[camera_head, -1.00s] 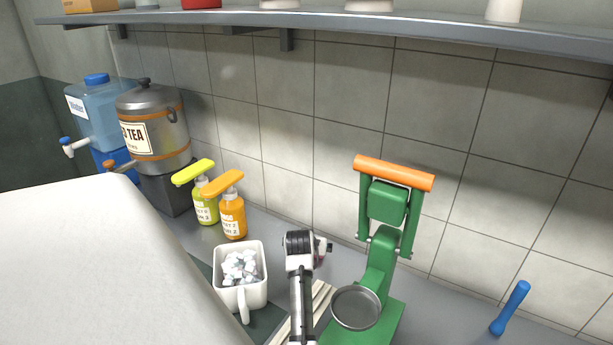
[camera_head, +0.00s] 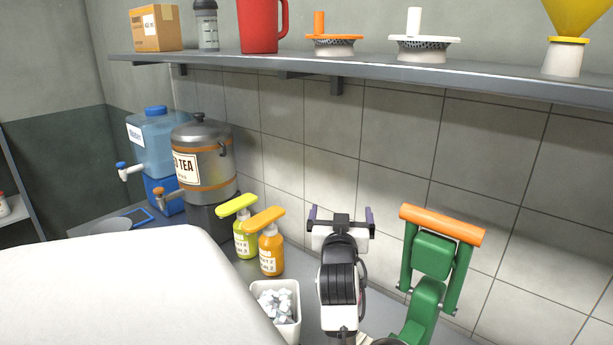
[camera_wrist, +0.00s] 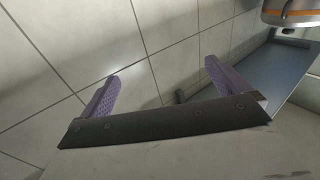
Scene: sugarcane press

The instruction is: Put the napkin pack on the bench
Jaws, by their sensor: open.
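I cannot make out a pack clearly marked as napkins in either view. The grey bench (camera_head: 243,268) runs along the tiled wall in the head view. My gripper (camera_head: 341,213) is raised above the bench, left of the green press, with its two purple fingers apart and pointing up. In the wrist view my gripper (camera_wrist: 158,88) is open with nothing between the fingers, facing the tiles.
A shelf (camera_head: 400,73) overhead holds a cardboard box (camera_head: 155,28), a red jug (camera_head: 262,25) and other items. The bench holds a tea urn (camera_head: 203,160), two pump bottles (camera_head: 270,250), a white container (camera_head: 287,330) and a green press (camera_head: 425,305).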

